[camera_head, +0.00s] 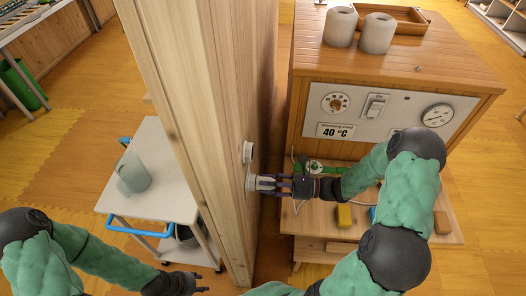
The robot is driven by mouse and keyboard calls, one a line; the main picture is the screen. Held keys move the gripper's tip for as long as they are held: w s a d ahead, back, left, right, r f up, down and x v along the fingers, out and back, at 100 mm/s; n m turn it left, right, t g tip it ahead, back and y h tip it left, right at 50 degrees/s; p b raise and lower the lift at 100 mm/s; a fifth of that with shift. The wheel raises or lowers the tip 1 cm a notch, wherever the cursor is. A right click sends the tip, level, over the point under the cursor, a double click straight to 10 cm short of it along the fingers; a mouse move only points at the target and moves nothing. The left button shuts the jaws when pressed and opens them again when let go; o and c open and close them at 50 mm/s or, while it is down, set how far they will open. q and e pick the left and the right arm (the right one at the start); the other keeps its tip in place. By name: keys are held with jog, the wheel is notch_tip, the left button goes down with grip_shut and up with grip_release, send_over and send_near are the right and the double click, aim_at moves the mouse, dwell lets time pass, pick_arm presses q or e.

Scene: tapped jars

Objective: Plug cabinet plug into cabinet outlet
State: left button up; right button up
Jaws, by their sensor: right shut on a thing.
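The right gripper (268,184) is shut on what looks like the cabinet plug, mostly hidden between its fingers. It points left at the side of the tall wooden panel. Two pale round fittings sit on that panel: an upper one (247,152) and a lower one (251,181), which look like outlets. The fingertips are right at the lower one; I cannot tell whether the plug is inside it. A thin cable (297,207) hangs near the gripper. The left gripper (197,286) is low at the bottom edge, left of the panel, away from the outlets; its fingers are small and unclear.
The wooden cabinet (470,78) with a dial, switch, gauge and 40 °C label stands right. Two grey rolls and a tray sit on top. A white cart (160,190) with a grey-green jug (133,175) stands left of the panel.

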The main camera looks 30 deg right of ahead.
jog(key=o, duration=1.4)
jog(key=shift+c, duration=0.2)
jog(key=shift+c, duration=0.9)
jog(key=shift+s+d, duration=0.1)
jog(key=shift+s+d, duration=0.15)
jog(key=shift+d, duration=0.15)
jog(key=shift+p+v, duration=0.3)
jog(key=shift+v, duration=1.55)
jog(key=v, duration=1.2)
